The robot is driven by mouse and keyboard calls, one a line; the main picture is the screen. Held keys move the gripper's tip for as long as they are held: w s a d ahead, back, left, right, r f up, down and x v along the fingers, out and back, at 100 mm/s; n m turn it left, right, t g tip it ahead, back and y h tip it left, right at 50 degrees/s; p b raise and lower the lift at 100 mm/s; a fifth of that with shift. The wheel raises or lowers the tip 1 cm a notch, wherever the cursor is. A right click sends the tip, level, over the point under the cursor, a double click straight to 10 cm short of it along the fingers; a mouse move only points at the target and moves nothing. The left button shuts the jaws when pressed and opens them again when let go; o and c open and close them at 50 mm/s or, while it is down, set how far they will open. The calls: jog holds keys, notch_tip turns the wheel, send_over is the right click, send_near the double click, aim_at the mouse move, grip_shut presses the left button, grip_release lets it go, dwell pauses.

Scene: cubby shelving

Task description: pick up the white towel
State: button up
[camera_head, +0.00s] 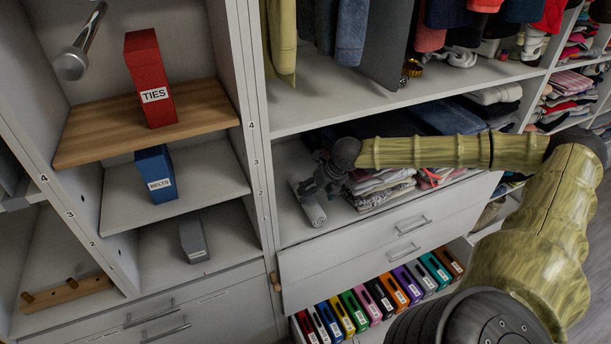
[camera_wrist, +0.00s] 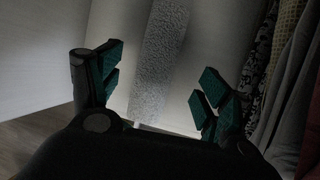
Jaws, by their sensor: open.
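The white towel (camera_head: 309,203) is a rolled, pale cylinder lying on the shelf in the middle cubby, close to its left wall. In the wrist view the towel (camera_wrist: 162,55) is a textured, light strip running away from me, seen between the fingers. My gripper (camera_head: 322,184) is at the towel's right side in the head view and hides part of it. In the wrist view my gripper (camera_wrist: 158,92) is open, with one dark green-padded finger to each side of the towel. I cannot tell whether the fingers touch it.
Folded clothes (camera_head: 385,188) are stacked just right of my gripper, showing as dark and grey cloth (camera_wrist: 285,80) in the wrist view. The cubby's left upright (camera_head: 257,130) is close by. Drawers (camera_head: 400,240) lie below the shelf, and hanging clothes (camera_head: 350,35) are above.

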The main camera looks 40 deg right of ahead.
aim_at(311, 198)
jog(key=shift+p+x, duration=0.3)
jog(key=shift+x, duration=2.2)
jog(key=shift+a, duration=0.15)
jog(key=c, duration=1.1)
